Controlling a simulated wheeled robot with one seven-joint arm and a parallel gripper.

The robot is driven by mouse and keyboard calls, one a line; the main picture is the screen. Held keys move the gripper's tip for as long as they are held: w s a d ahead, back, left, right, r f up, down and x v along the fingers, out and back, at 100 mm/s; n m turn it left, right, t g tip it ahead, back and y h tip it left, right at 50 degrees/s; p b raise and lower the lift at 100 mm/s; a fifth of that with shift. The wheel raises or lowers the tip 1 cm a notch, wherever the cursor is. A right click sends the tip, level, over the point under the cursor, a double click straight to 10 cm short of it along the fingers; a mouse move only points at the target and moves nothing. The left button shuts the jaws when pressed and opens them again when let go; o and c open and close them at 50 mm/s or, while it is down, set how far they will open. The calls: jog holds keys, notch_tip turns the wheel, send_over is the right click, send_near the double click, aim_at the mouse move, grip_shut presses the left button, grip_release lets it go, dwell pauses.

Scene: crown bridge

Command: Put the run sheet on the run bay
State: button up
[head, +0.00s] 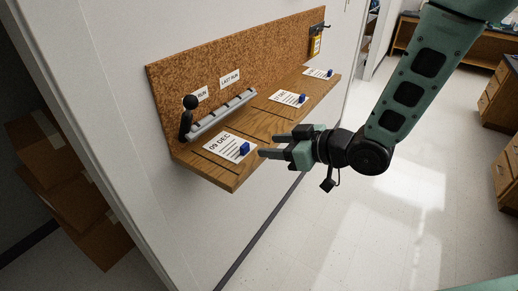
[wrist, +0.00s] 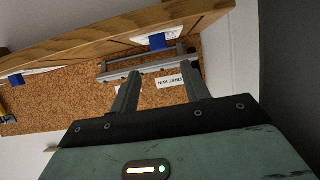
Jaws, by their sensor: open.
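Three white sheets, each with a blue block, lie along a wooden shelf. The nearest sheet (head: 219,145) reads "09 DEC"; its blue block (head: 244,149) is at its right end. The middle sheet (head: 284,97) and far sheet (head: 316,72) have print too small to read fully. I cannot tell which is the run sheet. A grey rail (head: 223,114) runs along the back, under "RUN" (head: 201,94) and "LAST RUN" (head: 230,78) labels. My gripper (head: 271,146) is open and empty, just right of the nearest blue block. The wrist view shows a "FIRST RUN" label (wrist: 171,83) beyond the fingers (wrist: 160,72).
A cork board (head: 220,55) backs the wooden shelf (head: 262,134). A yellow tag (head: 315,46) hangs at the board's far end. Cardboard boxes (head: 75,185) stand at left.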

jog(key=s+d+r+m+g+h, duration=0.1)
jog(key=s+d+r+g+h, duration=0.1)
jog(key=s, duration=1)
jog(key=s+d+r+m+g+h, duration=0.1)
jog(key=s+d+g+h, duration=0.3)
jog(key=s, duration=0.9)
jog(key=r+g+h, duration=0.1)
jog(key=g+h, duration=0.1)
jog(key=h, duration=0.2)
jog(key=shift+d+r+m, duration=0.2)
jog(key=shift+m, duration=0.1)
